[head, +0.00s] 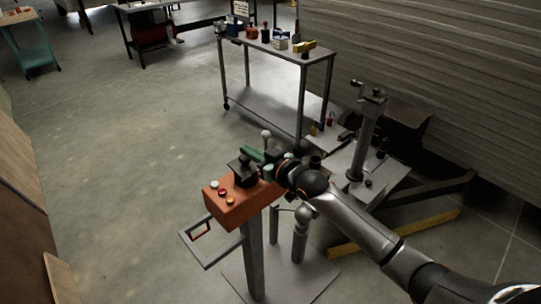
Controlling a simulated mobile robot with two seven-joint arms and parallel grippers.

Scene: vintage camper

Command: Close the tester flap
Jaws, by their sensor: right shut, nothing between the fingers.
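An orange box (233,206) with several round buttons on its front part stands on a grey post, and I take it to be the tester. A small green part (257,157) shows at its back edge, beside my right gripper; I cannot tell if this is the flap or how far it is open. My right gripper (262,168) is over the back right of the box, small and dark in the picture, and shut with nothing in it. My right arm and wrist hide the box's right side. My left gripper is not in the head view.
A grey rectangular frame (196,260) sticks out at the box's lower left. A grey shelf cart (262,101) with tools stands behind. A trailer hitch with a jack post (364,140) is at the right, with a yellow beam (398,233) on the floor. The floor at left is clear.

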